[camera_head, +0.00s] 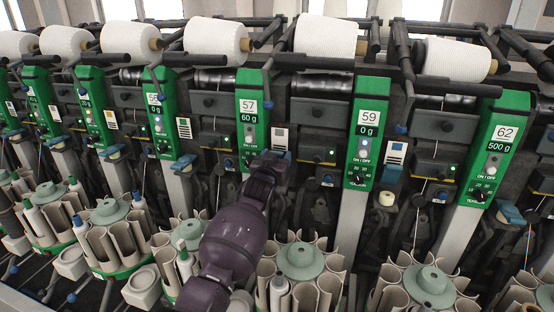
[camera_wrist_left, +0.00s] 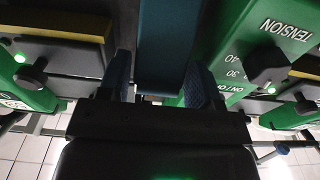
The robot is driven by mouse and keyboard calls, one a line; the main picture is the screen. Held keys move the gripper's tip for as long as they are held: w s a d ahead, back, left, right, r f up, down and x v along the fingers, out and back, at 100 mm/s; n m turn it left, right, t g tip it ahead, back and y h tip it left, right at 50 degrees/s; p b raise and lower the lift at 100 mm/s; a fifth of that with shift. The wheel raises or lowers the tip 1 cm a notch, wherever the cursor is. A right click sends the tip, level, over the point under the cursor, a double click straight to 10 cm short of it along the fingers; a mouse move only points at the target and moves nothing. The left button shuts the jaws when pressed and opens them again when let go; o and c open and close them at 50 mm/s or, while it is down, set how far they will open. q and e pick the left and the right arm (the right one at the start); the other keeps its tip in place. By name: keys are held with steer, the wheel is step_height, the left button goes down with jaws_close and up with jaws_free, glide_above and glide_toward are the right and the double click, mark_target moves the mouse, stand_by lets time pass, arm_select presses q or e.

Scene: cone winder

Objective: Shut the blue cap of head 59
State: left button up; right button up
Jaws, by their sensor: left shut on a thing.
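The panel of head 59 (camera_head: 367,130) is a tall green plate, right of centre in the head view. A blue cap (camera_head: 391,173) sits just right of its lower end. My left gripper (camera_head: 268,162) is left of that panel, in front of the lower part of the head 57 panel (camera_head: 250,110). In the left wrist view my left gripper (camera_wrist_left: 160,88) has its two fingers on either side of a blue piece (camera_wrist_left: 168,40) and is shut on it. My gripper hides much of that spot in the head view. My right gripper is not in view.
White yarn cones (camera_head: 325,36) lie along the top. Round magazines with grey-green hubs (camera_head: 300,262) stand in front below the heads. The head 62 panel (camera_head: 492,145) is at the right. In the wrist view a green panel with a black tension knob (camera_wrist_left: 266,65) is close beside my gripper.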

arm_select(q)
steer(key=f+t+b, duration=0.1)
steer(key=s+f+b, duration=0.1)
steer(key=shift+a+t+b, duration=0.1)
steer(key=shift+t+b, duration=0.25)
steer(key=shift+t, duration=0.05)
steer(key=shift+s+f+t+h+b, duration=0.15)
steer(key=shift+s+t+h+b, duration=0.15)
steer(key=shift+t+b, duration=0.5)
steer(key=shift+a+r, duration=0.1)
steer(key=shift+r, duration=0.15)
steer(key=o, duration=1)
steer(key=shift+c, duration=0.2)
steer(key=shift+s, duration=0.15)
